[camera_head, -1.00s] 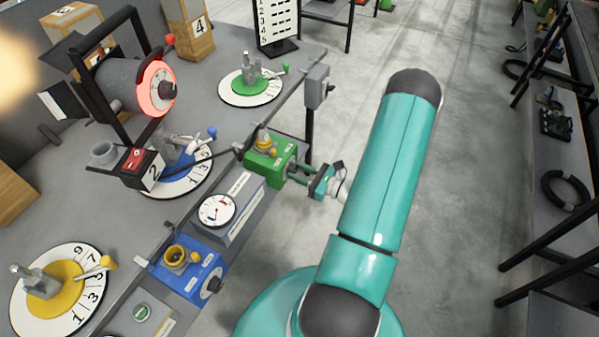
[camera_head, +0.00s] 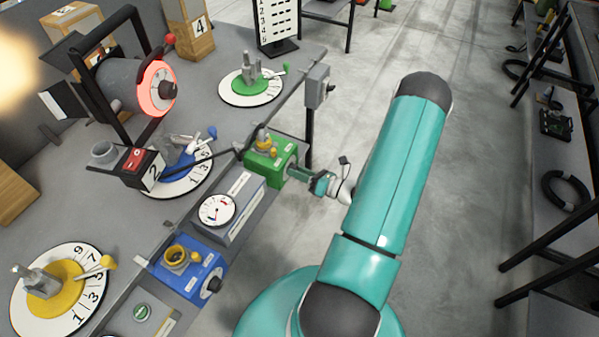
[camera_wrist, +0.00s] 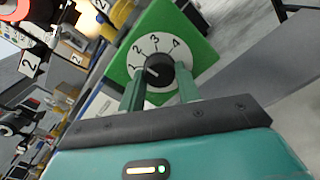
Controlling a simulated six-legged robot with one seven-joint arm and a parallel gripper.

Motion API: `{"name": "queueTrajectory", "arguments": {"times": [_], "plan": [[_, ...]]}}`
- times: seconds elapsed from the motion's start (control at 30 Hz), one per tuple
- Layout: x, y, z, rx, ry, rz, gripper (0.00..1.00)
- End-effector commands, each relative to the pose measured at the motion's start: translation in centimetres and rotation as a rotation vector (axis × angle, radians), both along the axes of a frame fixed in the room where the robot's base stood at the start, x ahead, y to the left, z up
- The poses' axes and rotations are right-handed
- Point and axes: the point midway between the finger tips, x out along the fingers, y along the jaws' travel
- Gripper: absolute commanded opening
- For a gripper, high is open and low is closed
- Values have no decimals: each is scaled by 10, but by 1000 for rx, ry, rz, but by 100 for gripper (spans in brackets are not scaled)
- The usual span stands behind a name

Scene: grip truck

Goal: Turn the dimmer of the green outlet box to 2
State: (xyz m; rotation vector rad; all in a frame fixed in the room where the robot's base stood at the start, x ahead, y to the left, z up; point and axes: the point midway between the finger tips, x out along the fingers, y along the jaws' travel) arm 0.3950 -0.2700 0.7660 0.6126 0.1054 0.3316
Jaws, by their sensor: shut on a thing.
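The green outlet box (camera_head: 268,165) sits at the table's edge in the head view, with a yellow socket on top. In the wrist view its green face (camera_wrist: 203,47) carries a white dial marked 1 to 4. The black dimmer knob (camera_wrist: 160,72) is at the dial's middle. A pale mark on it points left, roughly toward the 1; the exact setting is hard to tell. My gripper (camera_wrist: 160,88) has its two green fingers on either side of the knob and is shut on it. In the head view my gripper (camera_head: 300,180) reaches the box's right side.
A blue outlet box (camera_head: 195,270) and a gauge box (camera_head: 228,208) stand nearer along the same edge. A grey switch box (camera_head: 317,87) on a post stands just beyond the green box. The floor (camera_head: 480,130) right of my arm is clear.

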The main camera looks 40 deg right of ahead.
Motion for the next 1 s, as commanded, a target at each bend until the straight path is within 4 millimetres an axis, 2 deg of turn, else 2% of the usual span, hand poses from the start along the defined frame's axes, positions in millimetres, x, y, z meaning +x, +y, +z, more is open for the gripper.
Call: {"name": "queueTrajectory", "arguments": {"times": [0.23, 0.67, 0.7, 0.77, 0.8, 1.0], "plan": [[-1, 0, -1, 65, 26, 0, 10], [-1, 0, -1, 76, 31, -1, 10], [-1, 0, -1, 76, 31, -1, 39], [-1, 0, -1, 75, 30, -1, 51], [-1, 0, -1, 75, 30, 0, 55], [-1, 0, 0, 75, 28, 0, 55]]}}
